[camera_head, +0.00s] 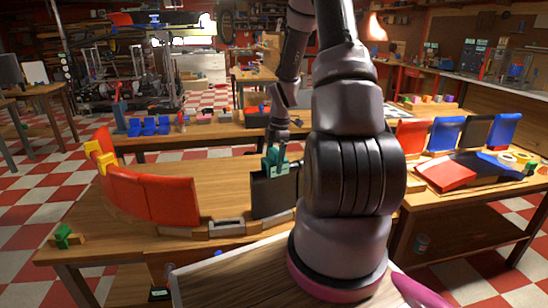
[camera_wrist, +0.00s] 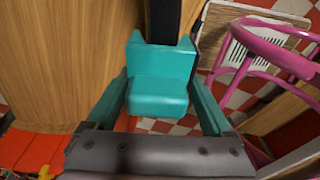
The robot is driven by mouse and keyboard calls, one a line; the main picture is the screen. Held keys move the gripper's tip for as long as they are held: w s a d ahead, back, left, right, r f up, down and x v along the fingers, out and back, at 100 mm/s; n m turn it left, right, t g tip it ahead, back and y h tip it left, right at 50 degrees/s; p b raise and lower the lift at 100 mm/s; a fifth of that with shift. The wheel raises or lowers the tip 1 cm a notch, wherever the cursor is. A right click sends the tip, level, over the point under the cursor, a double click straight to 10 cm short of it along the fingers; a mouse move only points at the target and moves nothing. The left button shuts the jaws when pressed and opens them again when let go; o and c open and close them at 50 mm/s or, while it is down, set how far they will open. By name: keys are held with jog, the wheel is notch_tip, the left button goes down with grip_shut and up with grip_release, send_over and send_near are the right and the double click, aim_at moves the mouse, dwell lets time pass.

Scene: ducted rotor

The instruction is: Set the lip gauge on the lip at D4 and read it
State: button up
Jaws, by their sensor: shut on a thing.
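The lip gauge, a teal block (camera_wrist: 160,85), sits between the two fingers of my gripper (camera_wrist: 158,105) in the wrist view. Its forked far end meets the end of a black panel (camera_wrist: 163,20); I cannot tell whether it is fully seated. In the head view my gripper (camera_head: 277,150) is above the upright black panel (camera_head: 273,193) on the curved wooden base, with teal at the panel's top edge. My arm hides part of that panel's right side. No D4 mark or gauge reading is legible.
Red curved panels (camera_head: 150,195) stand to the left, with a yellow piece (camera_head: 101,157) on their far edge. A green piece (camera_head: 64,236) lies at the table's left corner. A gap in the ring lies between red and black panels. A pink chair (camera_wrist: 265,50) stands nearby.

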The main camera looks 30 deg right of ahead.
jog(key=shift+f, duration=0.5)
dwell(0.6)
jog(key=o, duration=1.4)
jog(key=r, duration=0.3)
jog(key=d+r, duration=0.1)
jog(key=r, duration=0.5)
jog(key=shift+d+r, duration=0.35)
jog(key=shift+r, duration=0.5)
